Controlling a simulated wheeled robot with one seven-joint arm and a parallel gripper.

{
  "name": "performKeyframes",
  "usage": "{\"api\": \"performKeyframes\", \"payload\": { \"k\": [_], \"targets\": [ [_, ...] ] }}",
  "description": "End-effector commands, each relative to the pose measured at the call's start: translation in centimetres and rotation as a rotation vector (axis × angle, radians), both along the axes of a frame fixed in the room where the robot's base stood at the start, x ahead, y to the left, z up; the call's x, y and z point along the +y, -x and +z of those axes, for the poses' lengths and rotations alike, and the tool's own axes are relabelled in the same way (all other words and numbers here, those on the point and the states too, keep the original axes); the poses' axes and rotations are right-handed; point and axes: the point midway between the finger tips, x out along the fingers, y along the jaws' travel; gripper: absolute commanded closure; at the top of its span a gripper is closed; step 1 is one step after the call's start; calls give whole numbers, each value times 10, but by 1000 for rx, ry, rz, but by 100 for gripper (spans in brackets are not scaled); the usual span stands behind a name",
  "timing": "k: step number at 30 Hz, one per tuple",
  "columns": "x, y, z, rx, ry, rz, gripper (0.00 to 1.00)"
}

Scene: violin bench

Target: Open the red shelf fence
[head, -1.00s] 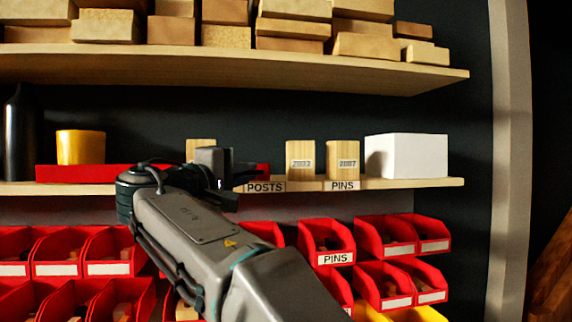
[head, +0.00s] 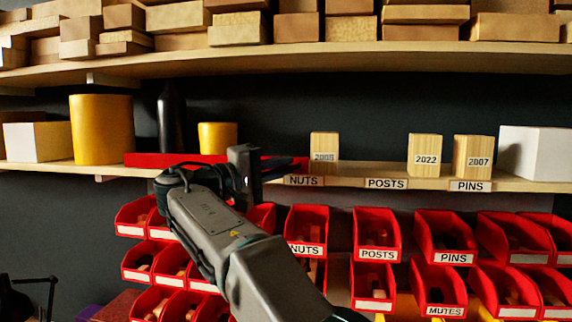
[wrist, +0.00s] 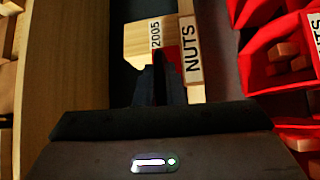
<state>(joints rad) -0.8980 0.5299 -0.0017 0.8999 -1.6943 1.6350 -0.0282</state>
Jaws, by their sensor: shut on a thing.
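The red shelf fence (head: 150,160) is a long low red bar along the front of the middle shelf. In the head view it spans from below the yellow cylinders to just left of the 2005 block (head: 323,143). My gripper (head: 252,168) is at the bar's right part, shut on it. In the wrist view my dark fingers (wrist: 158,82) are close together, with a bit of red fence (wrist: 172,54) just beyond them beside the NUTS label (wrist: 192,50). The exact contact is hidden by the fingers. The 2005 block stands uncovered by the bar.
Wooden blocks 2022 (head: 424,155) and 2007 (head: 473,157) stand right on the shelf (head: 350,180). A black bottle (head: 171,120) and yellow cylinder (head: 217,137) stand behind the fence. Red bins (head: 306,230) hang below; the upper shelf (head: 300,62) holds wood blocks.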

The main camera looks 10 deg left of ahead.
Motion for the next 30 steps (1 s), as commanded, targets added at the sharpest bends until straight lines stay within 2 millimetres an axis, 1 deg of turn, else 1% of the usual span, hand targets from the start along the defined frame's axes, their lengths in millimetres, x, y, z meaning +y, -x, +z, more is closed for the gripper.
{"api": "performKeyframes", "payload": {
  "k": [6, 7, 15, 19, 23, 30],
  "targets": [
    [1, 0, -1, 3, 0, 2, 100],
    [1, 0, -1, 3, 0, 2, 83],
    [0, 0, -1, 1, 0, 1, 83],
    [5, 5, -2, 1, 0, 2, 83],
    [19, 19, -6, 1, 0, 5, 83],
    [58, 60, -12, 0, 0, 6, 83]
  ]
}}
